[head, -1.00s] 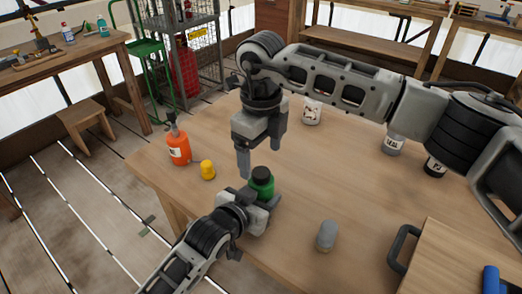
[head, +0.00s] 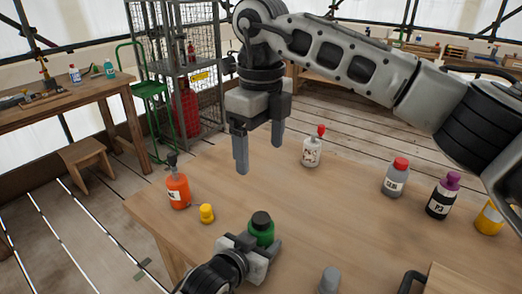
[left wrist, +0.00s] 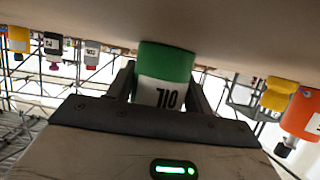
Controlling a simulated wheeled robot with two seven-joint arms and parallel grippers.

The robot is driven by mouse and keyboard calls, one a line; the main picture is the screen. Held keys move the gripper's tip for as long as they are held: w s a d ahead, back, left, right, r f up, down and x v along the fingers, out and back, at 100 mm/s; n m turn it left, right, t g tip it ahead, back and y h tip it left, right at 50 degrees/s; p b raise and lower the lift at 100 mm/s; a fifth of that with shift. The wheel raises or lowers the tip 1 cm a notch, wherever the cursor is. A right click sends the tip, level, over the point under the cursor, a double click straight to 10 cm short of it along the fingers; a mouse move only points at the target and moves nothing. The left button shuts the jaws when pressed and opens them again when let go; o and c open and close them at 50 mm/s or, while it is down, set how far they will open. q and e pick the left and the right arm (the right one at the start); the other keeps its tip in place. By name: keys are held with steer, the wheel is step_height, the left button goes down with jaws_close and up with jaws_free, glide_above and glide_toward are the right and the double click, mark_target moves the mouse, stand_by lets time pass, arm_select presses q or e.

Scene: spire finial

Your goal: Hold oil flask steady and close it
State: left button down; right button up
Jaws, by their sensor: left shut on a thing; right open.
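The green oil flask (head: 262,233) stands upright on the table with a black cap (head: 261,220) on its top. My left gripper (head: 255,247) is shut on the flask's body, low and from the near side. The left wrist view also shows the green flask (left wrist: 165,70), with its white OIL label upside down between the fingers; its top is out of that view. My right gripper (head: 259,150) is open and empty, fingers pointing down, well above the flask and apart from it. Whether the cap is fully tight I cannot tell.
An orange bottle (head: 178,191) and a yellow cap-like piece (head: 207,213) stand left of the flask. A grey piece (head: 330,280) is at the near right. A white bottle (head: 312,152), a grey bottle (head: 395,180) and a dark bottle (head: 441,199) stand farther back.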

arm_select(q)
steer(key=c, duration=0.5)
jaws_free()
steer(key=v, duration=1.6)
steer(key=shift+p, duration=0.3)
